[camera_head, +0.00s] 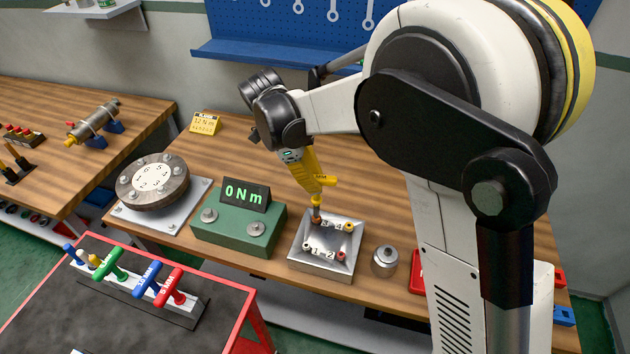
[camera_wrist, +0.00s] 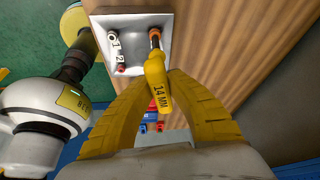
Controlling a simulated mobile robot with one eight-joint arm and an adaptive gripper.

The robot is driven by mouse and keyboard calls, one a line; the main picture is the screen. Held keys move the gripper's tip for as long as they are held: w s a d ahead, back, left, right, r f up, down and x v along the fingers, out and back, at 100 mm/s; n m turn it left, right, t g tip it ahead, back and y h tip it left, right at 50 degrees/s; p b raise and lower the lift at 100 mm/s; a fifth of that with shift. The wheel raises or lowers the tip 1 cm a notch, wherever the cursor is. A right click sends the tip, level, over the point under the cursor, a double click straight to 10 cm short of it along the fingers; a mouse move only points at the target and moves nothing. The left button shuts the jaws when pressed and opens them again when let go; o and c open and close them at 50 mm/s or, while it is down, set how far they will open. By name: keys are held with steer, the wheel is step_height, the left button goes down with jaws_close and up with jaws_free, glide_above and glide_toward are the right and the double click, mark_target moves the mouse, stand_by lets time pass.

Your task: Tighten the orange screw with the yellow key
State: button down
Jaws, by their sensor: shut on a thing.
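The key also shows in the head view (camera_head: 326,180). Its shaft points down at the orange screw (camera_head: 316,216), at the back left of the metal block (camera_head: 321,268). In the wrist view the orange screw (camera_wrist: 155,38) is at the key's far end. The key's tip appears to meet the screw head; how deep it sits is hidden. A yellow screw (camera_head: 349,227), a red screw (camera_head: 342,255) and a pale screw (camera_head: 309,248) are also on the block.
A green box with a display (camera_head: 243,195) reading 0 Nm stands left of the block. A round metal weight (camera_head: 385,261) is close on its right. A yellow sign (camera_head: 205,124) reads 12 N m. A rack (camera_head: 184,315) holds several other coloured keys at front left.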

steer(key=n+t, duration=0.1)
steer(key=n, duration=0.3)
steer(key=n+t, duration=0.1)
steer(key=n, duration=0.1)
steer(key=shift+s+t, duration=0.25)
steer(key=shift+t, duration=0.05)
steer(key=n+t+y, duration=0.1)
steer(key=n, duration=0.5)
steer(key=shift+d+t+y+b, duration=0.1)
steer(key=shift+t+y+b, duration=0.2)
steer(key=shift+t+y, duration=0.1)
steer(key=n+y, duration=0.1)
steer(key=n, duration=0.2)
steer(key=n+t+y, duration=0.1)
steer(key=n, duration=0.2)
steer(key=shift+d, duration=0.2)
steer(key=n+y, duration=0.2)
steer(key=n, duration=0.4)
steer(key=shift+f+y+b, duration=0.3)
steer(key=shift+f+b, duration=0.25)
steer(key=shift+b, duration=0.05)
steer(key=m+h, duration=0.1)
steer(key=m, duration=0.3)
steer(key=shift+a+h, duration=0.2)
steer(key=shift+h, duration=0.2)
steer(key=shift+d+m+h, duration=0.1)
steer(key=shift+m+h, duration=0.3)
steer(key=shift+m, duration=0.6)
